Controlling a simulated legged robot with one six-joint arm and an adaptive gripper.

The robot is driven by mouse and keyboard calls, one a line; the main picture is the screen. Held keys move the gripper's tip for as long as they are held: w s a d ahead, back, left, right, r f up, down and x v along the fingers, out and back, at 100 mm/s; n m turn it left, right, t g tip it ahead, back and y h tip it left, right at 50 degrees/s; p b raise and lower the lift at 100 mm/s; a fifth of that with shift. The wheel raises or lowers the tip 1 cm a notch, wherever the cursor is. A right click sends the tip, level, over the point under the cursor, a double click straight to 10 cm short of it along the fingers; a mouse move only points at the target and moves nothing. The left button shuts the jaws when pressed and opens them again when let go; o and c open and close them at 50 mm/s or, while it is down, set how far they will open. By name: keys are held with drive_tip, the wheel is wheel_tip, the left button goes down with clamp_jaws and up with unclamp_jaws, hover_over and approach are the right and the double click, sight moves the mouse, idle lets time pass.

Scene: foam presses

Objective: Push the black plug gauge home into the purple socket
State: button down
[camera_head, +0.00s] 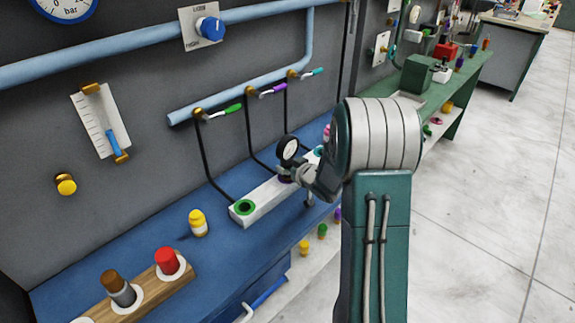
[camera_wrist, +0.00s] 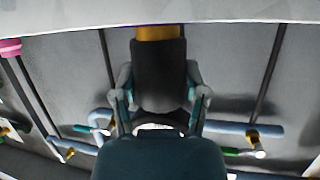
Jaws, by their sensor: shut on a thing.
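The purple socket (camera_head: 285,180) shows as a thin dark-purple patch directly below the gauge, mostly hidden. How deep the stem sits in it I cannot tell.
A green socket (camera_head: 243,207) is at the block's near end and a teal one (camera_head: 319,151) at its far end. Black hoses run down behind the block from levered valves on the blue pipe (camera_head: 240,88).

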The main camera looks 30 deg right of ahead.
drive_tip(key=shift+f, duration=0.25)
drive_tip(key=shift+c, duration=0.2)
unclamp_jaws()
drive_tip(key=v, duration=1.2)
drive_tip(key=shift+f, duration=0.15)
